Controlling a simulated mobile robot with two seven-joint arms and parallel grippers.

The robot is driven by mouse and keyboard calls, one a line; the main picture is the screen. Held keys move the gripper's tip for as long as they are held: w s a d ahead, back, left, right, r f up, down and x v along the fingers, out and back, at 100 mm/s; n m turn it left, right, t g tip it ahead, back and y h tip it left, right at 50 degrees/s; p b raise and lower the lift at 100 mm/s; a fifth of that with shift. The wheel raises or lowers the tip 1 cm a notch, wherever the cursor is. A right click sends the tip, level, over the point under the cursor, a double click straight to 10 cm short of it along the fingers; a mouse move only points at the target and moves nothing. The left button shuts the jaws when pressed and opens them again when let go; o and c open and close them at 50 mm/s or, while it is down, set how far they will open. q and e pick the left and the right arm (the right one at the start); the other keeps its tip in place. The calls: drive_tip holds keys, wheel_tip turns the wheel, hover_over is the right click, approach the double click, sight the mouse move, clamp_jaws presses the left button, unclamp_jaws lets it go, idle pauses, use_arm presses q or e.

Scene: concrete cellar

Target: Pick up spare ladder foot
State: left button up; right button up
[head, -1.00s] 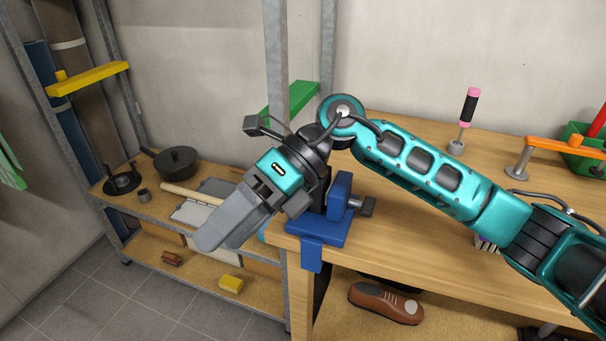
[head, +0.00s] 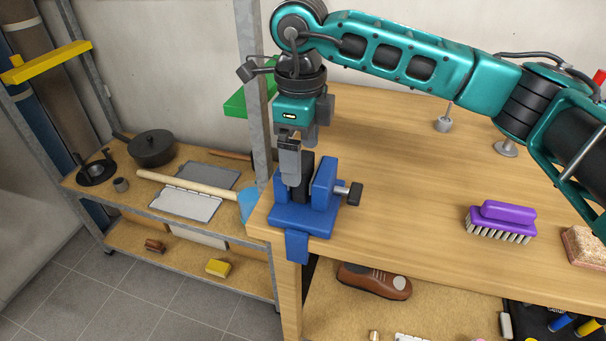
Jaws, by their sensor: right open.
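A black upright block (head: 307,170), which looks like the spare ladder foot, stands between the jaws of a blue vise (head: 300,220) on the workbench's left front corner. My right gripper (head: 299,165) points down over the vise, open. Its nearer grey finger hangs in front of the left part of the block and hides some of it. The other finger is partly hidden behind. I cannot tell whether either finger touches the block. My left gripper is not in view.
The wooden workbench (head: 410,205) carries a purple brush (head: 502,220) and a sponge-like block (head: 585,245) at the right. A grey metal post (head: 258,120) stands close left of my gripper. The shelf at left holds a black pot (head: 152,148) and a wooden-handled tool (head: 185,184).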

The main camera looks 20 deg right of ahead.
sight(300, 194)
drive_tip(key=shift+w+d+f, duration=0.15)
drive_tip(key=shift+f, duration=1.35)
drive_tip(key=shift+w+d+f, duration=0.1)
drive_tip(key=shift+d+f, duration=0.05)
drive_tip(key=shift+f, duration=1.35)
drive_tip(key=shift+c, duration=0.4)
drive_tip(key=shift+r, duration=0.1)
drive_tip(key=c, duration=1)
drive_tip(key=shift+c, duration=0.2)
